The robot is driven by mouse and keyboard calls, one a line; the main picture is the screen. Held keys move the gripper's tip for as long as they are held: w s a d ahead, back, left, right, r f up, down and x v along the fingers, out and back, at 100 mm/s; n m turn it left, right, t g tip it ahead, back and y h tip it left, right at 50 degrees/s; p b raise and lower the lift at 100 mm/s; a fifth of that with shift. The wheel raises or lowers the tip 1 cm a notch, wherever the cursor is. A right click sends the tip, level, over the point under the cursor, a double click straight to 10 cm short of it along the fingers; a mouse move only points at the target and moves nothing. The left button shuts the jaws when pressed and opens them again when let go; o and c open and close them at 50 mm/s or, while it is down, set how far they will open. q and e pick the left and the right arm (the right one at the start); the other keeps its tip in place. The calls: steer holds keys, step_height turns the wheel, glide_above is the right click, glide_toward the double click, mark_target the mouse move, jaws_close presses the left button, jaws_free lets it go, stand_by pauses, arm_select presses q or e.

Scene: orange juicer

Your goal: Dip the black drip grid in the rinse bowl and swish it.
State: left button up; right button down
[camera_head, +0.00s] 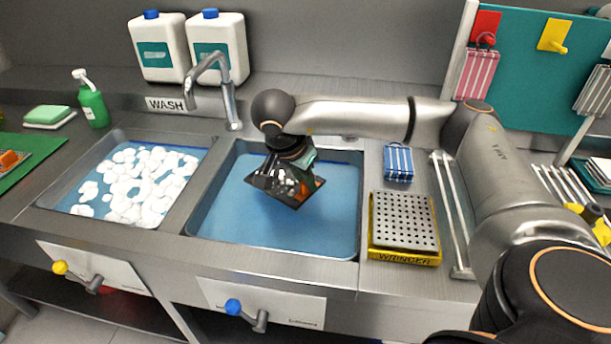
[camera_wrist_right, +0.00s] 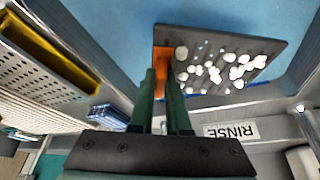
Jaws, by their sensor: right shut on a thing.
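The black drip grid (camera_head: 268,184) is a flat dark plate, tilted, over the blue water of the rinse bowl (camera_head: 360,205). My right gripper (camera_head: 303,188) comes down from above and is shut on the grid at its orange tab. In the right wrist view the green fingers (camera_wrist_right: 165,82) meet at the orange tab (camera_wrist_right: 162,62), and white foam blobs lie on the grid (camera_wrist_right: 262,47). I cannot tell whether the grid's lowest edge touches the water. My left gripper is not in view.
The wash basin (camera_head: 60,188) with white foam lies to the left. The tap (camera_head: 228,95) stands behind, between the basins. A yellow wringer tray (camera_head: 405,257) with a perforated plate and a blue striped cloth (camera_head: 398,162) are to the right. The RINSE label (camera_wrist_right: 232,131) is by the bowl edge.

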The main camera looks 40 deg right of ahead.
step_height(320, 180, down, 7)
steer(key=b, duration=0.4)
steer(key=shift+r, duration=0.15)
step_height(320, 180, down, 6)
steer(key=b, duration=0.5)
steer(key=shift+f, duration=0.2)
steer(key=shift+f+b, duration=0.35)
steer(key=shift+f, duration=0.3)
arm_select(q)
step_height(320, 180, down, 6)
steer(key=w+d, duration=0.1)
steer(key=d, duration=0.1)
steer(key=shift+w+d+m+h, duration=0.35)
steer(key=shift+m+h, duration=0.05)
